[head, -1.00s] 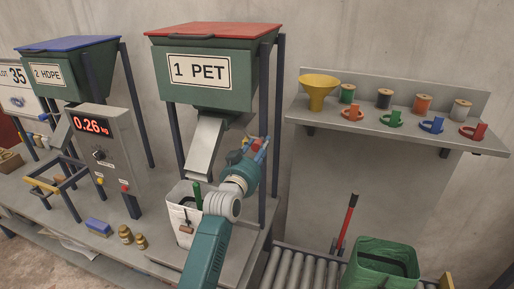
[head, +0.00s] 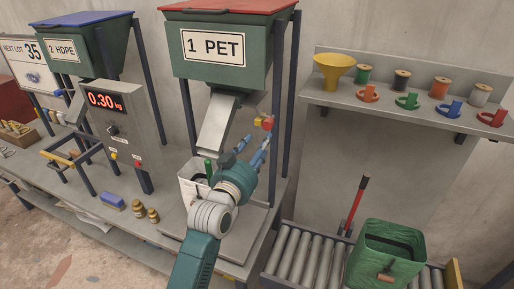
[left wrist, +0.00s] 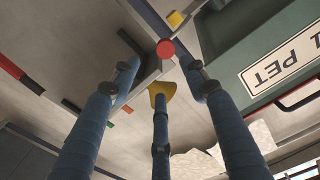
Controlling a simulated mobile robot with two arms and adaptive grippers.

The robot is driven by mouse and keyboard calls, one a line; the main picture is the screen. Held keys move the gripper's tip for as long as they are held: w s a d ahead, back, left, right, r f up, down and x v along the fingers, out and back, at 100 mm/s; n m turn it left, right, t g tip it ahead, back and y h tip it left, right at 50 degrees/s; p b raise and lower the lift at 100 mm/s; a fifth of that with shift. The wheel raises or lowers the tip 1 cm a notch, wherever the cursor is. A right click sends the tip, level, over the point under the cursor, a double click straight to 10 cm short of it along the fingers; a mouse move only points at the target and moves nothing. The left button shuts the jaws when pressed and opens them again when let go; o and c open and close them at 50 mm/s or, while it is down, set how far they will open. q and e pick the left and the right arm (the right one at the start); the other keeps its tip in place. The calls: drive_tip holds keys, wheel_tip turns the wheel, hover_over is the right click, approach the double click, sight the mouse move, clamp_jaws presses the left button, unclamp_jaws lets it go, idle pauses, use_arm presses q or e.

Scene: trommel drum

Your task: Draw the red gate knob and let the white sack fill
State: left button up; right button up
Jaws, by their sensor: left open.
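The red gate knob (head: 267,124) sticks out at the right of the PET hopper's chute (head: 217,122), with a small yellow piece beside it. My left gripper (head: 256,148) is open just below and in front of the knob. In the left wrist view the red knob (left wrist: 165,48) shows beyond the spread fingers, apart from them. The white sack (head: 188,184) stands under the chute on the scale plate, partly hidden by my left arm. Its contents cannot be made out. The red display (head: 104,100) reads 0.30 kg. My right gripper is not in view.
A green sack (head: 372,238) stands on the roller conveyor (head: 308,257) at right, near a red-handled lever (head: 354,204). A shelf (head: 390,102) holds a yellow funnel (head: 333,69), spools and coloured rings. Brass weights (head: 146,213) and a blue block (head: 112,201) lie left of the scale.

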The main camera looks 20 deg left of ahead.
use_arm(q)
drive_tip(key=shift+s, duration=0.45)
